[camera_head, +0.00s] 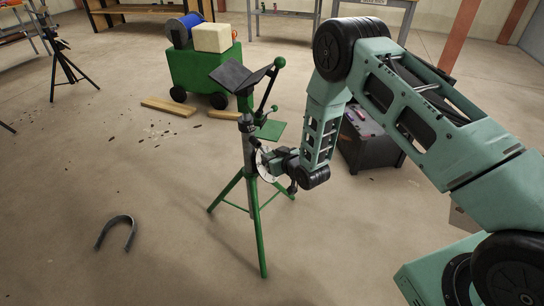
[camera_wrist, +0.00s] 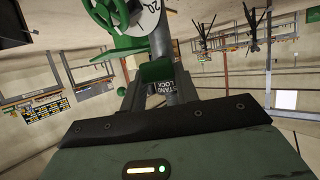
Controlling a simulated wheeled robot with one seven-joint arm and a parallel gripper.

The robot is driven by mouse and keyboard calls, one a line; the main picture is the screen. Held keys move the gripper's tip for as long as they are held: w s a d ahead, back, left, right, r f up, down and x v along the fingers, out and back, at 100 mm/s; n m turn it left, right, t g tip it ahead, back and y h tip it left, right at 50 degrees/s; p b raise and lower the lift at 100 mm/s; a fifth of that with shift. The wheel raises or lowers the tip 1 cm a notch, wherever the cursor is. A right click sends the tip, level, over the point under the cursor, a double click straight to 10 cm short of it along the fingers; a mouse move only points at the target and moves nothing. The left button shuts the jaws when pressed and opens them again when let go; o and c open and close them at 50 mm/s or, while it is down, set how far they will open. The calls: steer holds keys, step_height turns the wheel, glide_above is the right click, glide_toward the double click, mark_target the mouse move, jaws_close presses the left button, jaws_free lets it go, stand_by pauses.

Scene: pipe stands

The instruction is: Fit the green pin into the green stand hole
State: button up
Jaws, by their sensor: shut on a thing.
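The green stand (camera_head: 249,190) stands upright on its tripod, with a dark V-shaped head on top. My gripper (camera_head: 266,158) is at the right side of its post, beside a pale round plate on the post. In the wrist view my gripper (camera_wrist: 158,80) is shut on the green pin (camera_wrist: 157,70), whose green end shows between the fingers above a dark "STAND LOCK" label. The post, a green handwheel (camera_wrist: 108,14) and the numbered plate (camera_wrist: 147,18) are just beyond. The pin's tip and the hole are hidden, so I cannot tell whether they touch.
A green cart (camera_head: 204,72) with a blue spool and a pale block stands behind the stand. Wooden planks (camera_head: 169,106) lie by it. A dark case (camera_head: 371,140) sits behind my arm. A horseshoe-shaped piece (camera_head: 116,232) lies on open floor at left.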

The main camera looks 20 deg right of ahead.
mark_target(263, 149)
steer(key=shift+w+a+b, duration=0.25)
steer(key=shift+w+b, duration=0.15)
steer(key=shift+w, duration=0.45)
steer(key=shift+w+a+b, duration=0.3)
steer(key=shift+w+b, duration=0.1)
steer(key=shift+w, duration=0.45)
steer(key=shift+w+a+b, duration=0.25)
steer(key=shift+w+b, duration=0.15)
steer(key=shift+w, duration=0.45)
steer(key=o, duration=1.2)
steer(key=shift+c, duration=0.2)
steer(key=shift+p+v, duration=1.35)
steer(key=shift+v, duration=1.1)
steer(key=shift+s, duration=0.1)
steer(key=v, duration=1.7)
steer(key=shift+s, duration=0.2)
